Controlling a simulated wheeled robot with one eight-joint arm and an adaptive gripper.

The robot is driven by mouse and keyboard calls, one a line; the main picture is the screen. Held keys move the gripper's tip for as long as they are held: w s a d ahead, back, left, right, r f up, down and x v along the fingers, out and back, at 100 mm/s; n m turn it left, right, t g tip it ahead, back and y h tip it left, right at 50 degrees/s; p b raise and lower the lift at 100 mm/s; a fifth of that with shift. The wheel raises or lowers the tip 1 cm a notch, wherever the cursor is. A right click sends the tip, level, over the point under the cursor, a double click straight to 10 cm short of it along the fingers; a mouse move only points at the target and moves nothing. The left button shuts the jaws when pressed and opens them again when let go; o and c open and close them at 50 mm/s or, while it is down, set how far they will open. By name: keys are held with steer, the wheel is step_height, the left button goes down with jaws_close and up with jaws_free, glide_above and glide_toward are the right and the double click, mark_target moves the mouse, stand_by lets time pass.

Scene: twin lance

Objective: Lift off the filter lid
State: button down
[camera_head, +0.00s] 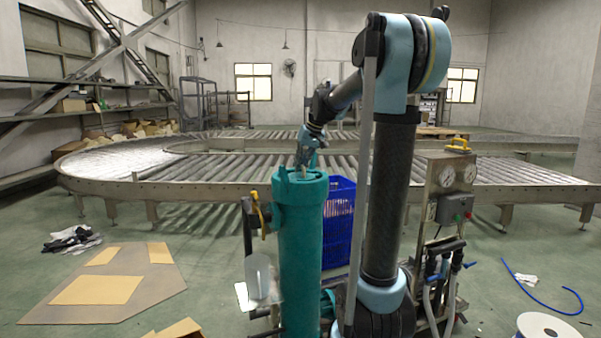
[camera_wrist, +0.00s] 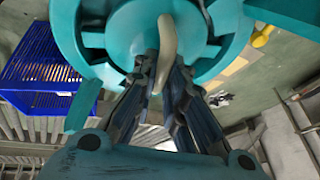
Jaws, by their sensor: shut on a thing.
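The filter is an upright teal cylinder (camera_head: 300,240) with a wider collar at its top, left of my arm in the head view. Its round teal lid (camera_wrist: 125,35) fills the upper middle of the wrist view, inside a teal rim. A pale, curved handle (camera_wrist: 167,35) stands out from the lid's middle. My gripper (camera_wrist: 163,72) is shut on this handle, with a dark finger on each side. In the head view my gripper (camera_head: 304,163) points down at the filter top. I cannot tell whether the lid is apart from the filter.
A blue crate (camera_head: 338,215) stands behind the filter, also seen in the wrist view (camera_wrist: 42,65). A gauge panel (camera_head: 450,190) with hoses stands at right. A roller conveyor (camera_head: 240,165) crosses behind. Cardboard (camera_head: 105,285) lies on the floor at left, a white spool (camera_head: 545,326) at right.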

step_height(320, 180, up, 16)
steer(key=shift+r, duration=0.2)
stand_by(0.4)
